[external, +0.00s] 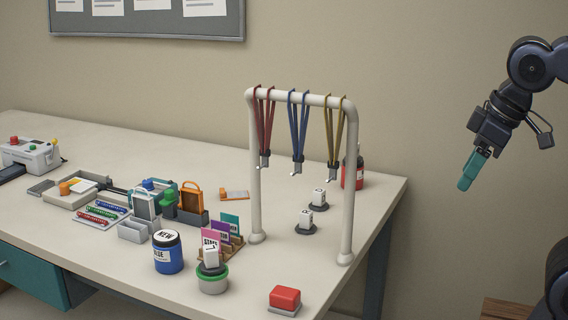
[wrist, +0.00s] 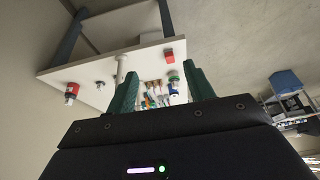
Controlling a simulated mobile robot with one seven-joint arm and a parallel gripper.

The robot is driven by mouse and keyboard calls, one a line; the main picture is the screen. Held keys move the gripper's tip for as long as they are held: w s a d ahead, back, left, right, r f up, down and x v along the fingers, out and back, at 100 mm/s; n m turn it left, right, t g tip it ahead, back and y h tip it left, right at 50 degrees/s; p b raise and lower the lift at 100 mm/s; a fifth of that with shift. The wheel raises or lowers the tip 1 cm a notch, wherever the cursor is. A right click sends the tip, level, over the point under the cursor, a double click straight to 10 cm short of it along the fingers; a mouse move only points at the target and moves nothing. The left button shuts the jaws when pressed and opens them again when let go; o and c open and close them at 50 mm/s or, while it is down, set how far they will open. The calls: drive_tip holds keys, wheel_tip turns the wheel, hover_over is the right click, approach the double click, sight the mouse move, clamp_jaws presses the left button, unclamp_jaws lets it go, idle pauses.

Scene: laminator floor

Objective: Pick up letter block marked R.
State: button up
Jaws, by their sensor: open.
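Small white letter blocks sit on dark round bases on the table: one block (external: 319,196) under the right of the rack, another block (external: 306,218) just in front of it, and a tilted block (external: 211,254) on top of a green-rimmed tub. Their letters are too small to read for certain, so I cannot tell which is R. My gripper (external: 472,169) is raised beyond the table's right end, well apart from the blocks. In the wrist view my gripper (wrist: 160,85) has its green fingers spread and nothing between them; the table lies far beyond.
A white rack (external: 347,190) with hanging lanyards (external: 299,135) stands over the blocks. A red bottle (external: 359,172) is behind its right post. A blue jar (external: 168,256), a red button box (external: 285,299) and card holders (external: 220,240) stand nearby. Free tabletop lies right of the rack.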

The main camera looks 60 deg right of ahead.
drive_tip(key=shift+r, duration=0.1)
wheel_tip(320, 180, up, 12)
drive_tip(key=m+g, duration=0.3)
drive_tip(key=m, duration=0.9)
hover_over(306, 211)
drive_tip(key=s+a, duration=1)
drive_tip(key=a, duration=0.4)
drive_tip(key=shift+s+d, duration=0.1)
drive_tip(key=w+d+f+m+g, duration=0.2)
drive_tip(key=w+d+f+m, duration=0.4)
drive_tip(key=w+d, duration=0.6)
drive_tip(key=shift+n, duration=0.3)
drive_tip(key=f, duration=1.3)
drive_tip(key=s+d+f, duration=0.1)
drive_tip(key=f, duration=1.2)
drive_tip(key=s+f, duration=0.1)
drive_tip(key=f, duration=1.2)
drive_tip(key=shift+d+f, duration=0.2)
drive_tip(key=shift+d, duration=0.1)
clamp_jaws()
